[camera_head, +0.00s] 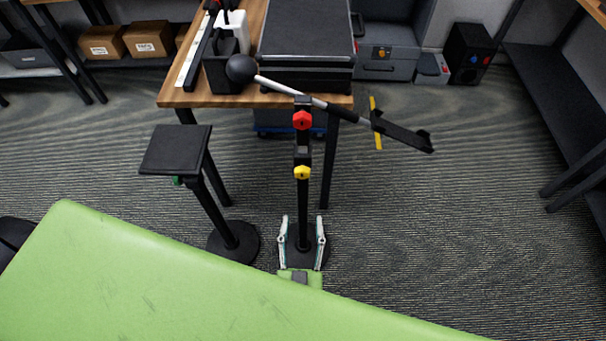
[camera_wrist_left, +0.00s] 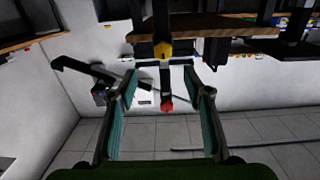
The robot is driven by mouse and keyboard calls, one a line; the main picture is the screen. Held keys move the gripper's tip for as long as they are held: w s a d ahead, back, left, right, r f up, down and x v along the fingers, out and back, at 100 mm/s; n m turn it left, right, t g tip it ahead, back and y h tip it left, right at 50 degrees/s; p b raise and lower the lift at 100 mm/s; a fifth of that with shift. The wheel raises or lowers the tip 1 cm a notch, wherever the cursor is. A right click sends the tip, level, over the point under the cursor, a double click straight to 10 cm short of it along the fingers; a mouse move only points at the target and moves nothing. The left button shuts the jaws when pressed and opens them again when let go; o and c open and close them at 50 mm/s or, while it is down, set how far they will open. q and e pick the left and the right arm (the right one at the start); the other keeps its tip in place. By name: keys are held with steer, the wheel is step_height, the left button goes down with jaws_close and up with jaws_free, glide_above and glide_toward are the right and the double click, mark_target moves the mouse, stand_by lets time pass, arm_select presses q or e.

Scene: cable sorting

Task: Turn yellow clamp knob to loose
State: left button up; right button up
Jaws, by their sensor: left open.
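The yellow clamp knob (camera_head: 302,172) is on the black upright pole of a stand, below a red knob (camera_head: 302,120). My left gripper (camera_head: 302,219) is open, with its two fingers spread on either side of the pole's lower part as seen in the head view, below the yellow knob in the picture. In the left wrist view the yellow knob (camera_wrist_left: 162,50) appears just beyond the open fingertips, and the red knob (camera_wrist_left: 167,103) shows between the fingers. Nothing is held. My right gripper is not in view.
A slanted boom (camera_head: 335,108) with a black ball end crosses the stand's top. A wooden table (camera_head: 190,96) with a black case stands behind. A small black-topped stand (camera_head: 176,150) is at left.

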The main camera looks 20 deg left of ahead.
mark_target(302, 177)
arm_select(q)
steer(key=x, duration=0.4)
steer(key=p+x, duration=0.1)
steer(key=x, duration=0.8)
steer(key=shift+w+a+r+p, duration=0.2)
steer(key=shift+a+p, duration=0.2)
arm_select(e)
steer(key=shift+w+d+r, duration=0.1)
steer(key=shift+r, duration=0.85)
arm_select(q)
steer(key=c, duration=1.1)
